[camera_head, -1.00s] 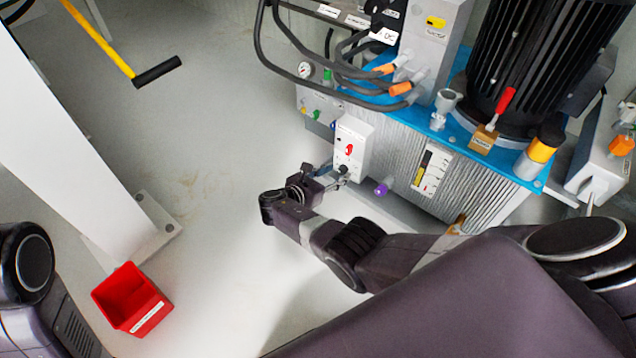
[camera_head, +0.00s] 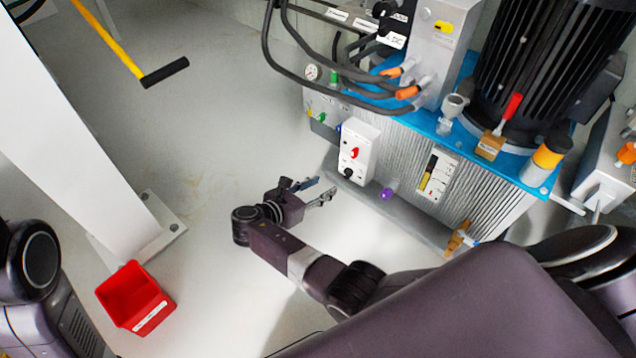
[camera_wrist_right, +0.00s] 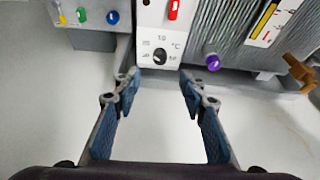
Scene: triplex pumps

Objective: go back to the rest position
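My right gripper (camera_head: 318,190) is open and empty in the head view. It hangs in front of the pump unit, to the left of and a little below the white control box (camera_head: 358,152) with a red switch and a black knob. In the right wrist view the two blue-padded fingers (camera_wrist_right: 158,88) are spread apart with only floor between them. The black knob (camera_wrist_right: 160,57) of the box shows just beyond the fingertips, with a gap. My left arm shows at the lower left edge of the head view, but its gripper is out of sight.
The pump unit (camera_head: 470,125) with a purple knob (camera_head: 389,194) fills the right side. A red bin (camera_head: 135,298) stands on the floor at lower left, beside a white post (camera_head: 75,130). A yellow-handled tool (camera_head: 118,47) is at upper left. Floor between is clear.

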